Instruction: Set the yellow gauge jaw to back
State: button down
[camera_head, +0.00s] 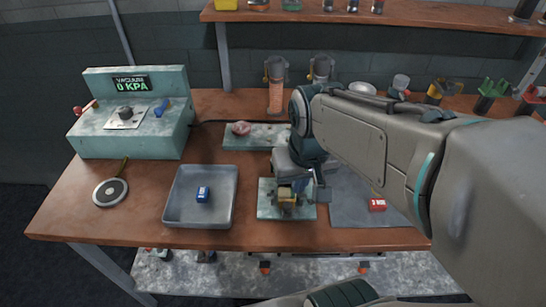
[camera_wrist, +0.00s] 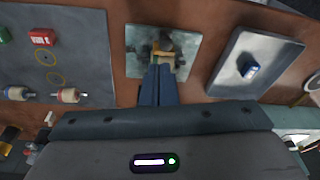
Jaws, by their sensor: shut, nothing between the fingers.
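The gauge (camera_head: 286,197) sits on a small pale green plate (camera_head: 268,209) at the front middle of the bench. Its yellowish jaw (camera_wrist: 166,58) shows in the wrist view just beyond my fingertips, beside dark metal parts. My gripper (camera_wrist: 158,70) is shut and empty, its two blue-grey fingers together. The fingertips are over the plate, close to the jaw; I cannot tell whether they touch it. In the head view my arm comes in from the right, and my wrist hides part of the gauge's far side. The jaw's exact setting is too small to read.
A grey tray (camera_head: 176,218) with a blue block (camera_head: 203,194) lies left of the plate. A grey mat (camera_head: 350,214) with a red block (camera_head: 377,204) lies right. A vacuum box (camera_head: 150,140) reading 0 KPA stands at the back left. Glass tubes stand behind.

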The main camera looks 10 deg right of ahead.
jog(key=shift+w+r+m+g+p, duration=0.15)
jog(key=shift+w+g+p, duration=0.65)
jog(key=shift+w, duration=1.45)
jog(key=shift+w+r+m+g+p, duration=0.2)
jog(key=shift+w+g+p, duration=0.25)
jog(key=shift+w+g, duration=1.25)
jog(key=shift+w+r+m+g+p, duration=0.15)
jog(key=shift+w+g+p, duration=0.35)
jog(key=shift+w, duration=2.25)
jog(key=shift+a+f, duration=0.1)
jog(key=p, duration=0.1)
send_near(285, 199)
jog(key=f, duration=0.2)
jog(key=w+f, duration=0.1)
jog(key=f, duration=0.2)
jog(key=shift+w+d+f, duration=0.1)
jog(key=shift+d+f, duration=0.1)
jog(key=shift+f, duration=0.1)
jog(key=s, duration=0.3)
jog(key=shift+a+f+p, duration=0.1)
jog(key=shift+a+p, duration=0.05)
jog(key=shift+p, duration=0.15)
jog(key=shift+s+f, duration=0.15)
jog(key=shift+s, duration=0.1)
